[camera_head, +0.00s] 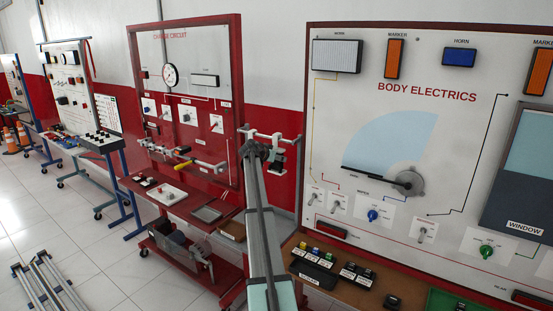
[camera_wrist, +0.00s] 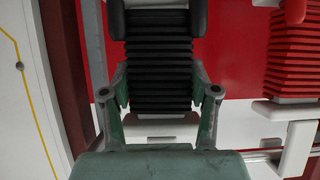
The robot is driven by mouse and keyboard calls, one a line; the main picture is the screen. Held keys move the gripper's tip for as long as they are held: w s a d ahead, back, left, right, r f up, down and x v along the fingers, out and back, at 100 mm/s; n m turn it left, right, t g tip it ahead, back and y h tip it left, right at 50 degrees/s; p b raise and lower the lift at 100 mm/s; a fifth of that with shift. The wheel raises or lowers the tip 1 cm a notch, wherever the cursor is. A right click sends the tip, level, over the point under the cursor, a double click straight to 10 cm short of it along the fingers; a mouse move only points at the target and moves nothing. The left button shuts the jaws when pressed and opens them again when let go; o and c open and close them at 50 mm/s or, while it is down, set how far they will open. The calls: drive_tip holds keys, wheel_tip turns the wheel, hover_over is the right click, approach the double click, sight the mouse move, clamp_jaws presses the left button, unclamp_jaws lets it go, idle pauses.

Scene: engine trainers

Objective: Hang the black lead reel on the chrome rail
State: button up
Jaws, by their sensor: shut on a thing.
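In the wrist view the black lead reel (camera_wrist: 158,65), a ribbed black stack, sits between the two fingers of my gripper (camera_wrist: 158,88), which is shut on it. A pale block (camera_wrist: 160,130) lies behind the jaws in line with the reel. A short piece of the chrome rail (camera_wrist: 262,155) shows at the lower right. In the head view the rail (camera_head: 262,134) crosses just beyond the end of my arm, and a small dark shape under its right part appears to be the reel. Whether the reel rests on the rail cannot be told.
A red ribbed reel (camera_wrist: 292,62) stands to the right in the wrist view, apart from the black one. In the head view the body electrics board (camera_head: 330,120) stands close on the right, and the red-framed charge circuit board (camera_head: 185,60) on the left.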

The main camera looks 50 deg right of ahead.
drive_tip(key=shift+f, duration=0.2)
drive_tip(key=o, duration=1.3)
drive_tip(key=shift+o, duration=0.2)
